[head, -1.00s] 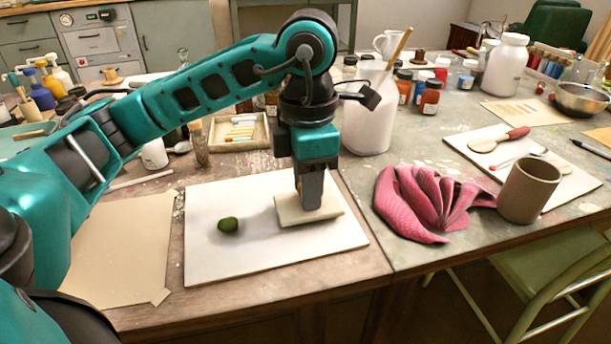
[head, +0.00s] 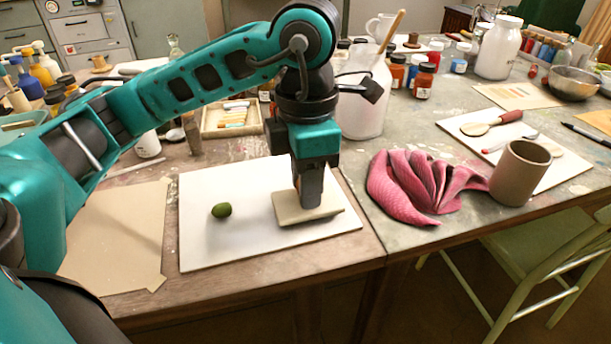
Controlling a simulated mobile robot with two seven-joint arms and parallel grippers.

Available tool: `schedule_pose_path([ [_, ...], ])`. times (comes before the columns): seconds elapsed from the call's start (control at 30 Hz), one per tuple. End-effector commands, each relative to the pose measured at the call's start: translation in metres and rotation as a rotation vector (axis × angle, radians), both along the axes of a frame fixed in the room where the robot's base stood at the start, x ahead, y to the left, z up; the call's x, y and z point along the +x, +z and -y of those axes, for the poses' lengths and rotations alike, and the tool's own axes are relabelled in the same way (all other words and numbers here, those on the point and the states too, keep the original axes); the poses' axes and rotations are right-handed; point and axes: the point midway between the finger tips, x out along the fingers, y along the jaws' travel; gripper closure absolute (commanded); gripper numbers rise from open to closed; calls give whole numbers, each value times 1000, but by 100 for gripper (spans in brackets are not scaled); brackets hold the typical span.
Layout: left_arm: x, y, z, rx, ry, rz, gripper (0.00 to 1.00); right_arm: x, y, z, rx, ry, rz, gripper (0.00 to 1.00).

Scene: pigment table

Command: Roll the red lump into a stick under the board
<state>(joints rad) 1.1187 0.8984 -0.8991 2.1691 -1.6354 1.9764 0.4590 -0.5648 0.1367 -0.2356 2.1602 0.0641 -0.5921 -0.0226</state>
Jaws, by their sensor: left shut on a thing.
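My left gripper (head: 307,198) points down and is shut on a small cream board (head: 290,212), over the right part of a white slab (head: 230,245). I cannot tell whether the board touches the slab or something beneath it. A small dark green lump (head: 221,210) sits on the slab's left part, apart from the board. No red lump shows; the space under the board is hidden. My right gripper is not in view.
A crumpled pink cloth (head: 415,190) and a brown cup (head: 520,172) are to the right. A white jug (head: 365,105) and a tray of sticks (head: 235,130) stand behind. A beige sheet (head: 115,235) lies left of the slab.

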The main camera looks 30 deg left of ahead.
Motion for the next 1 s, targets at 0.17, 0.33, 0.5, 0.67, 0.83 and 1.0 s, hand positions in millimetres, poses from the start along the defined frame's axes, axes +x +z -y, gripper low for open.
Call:
schedule_pose_path([
  [0.17, 6, -2, -7, 1, 3, 0, 90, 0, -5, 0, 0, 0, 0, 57],
  [0.33, 8, -1, -10, 1, 2, -1, 90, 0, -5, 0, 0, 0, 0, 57],
  [0.5, 13, 0, -15, 1, 3, -1, 90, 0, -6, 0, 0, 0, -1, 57],
  [0.67, 17, 0, -20, 0, 2, 0, 90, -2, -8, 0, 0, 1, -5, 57],
  [0.83, 17, 1, -20, 0, 1, 1, 90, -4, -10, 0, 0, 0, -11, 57],
  [1.0, 17, 1, -20, 0, 1, 1, 90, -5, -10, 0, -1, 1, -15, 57],
])
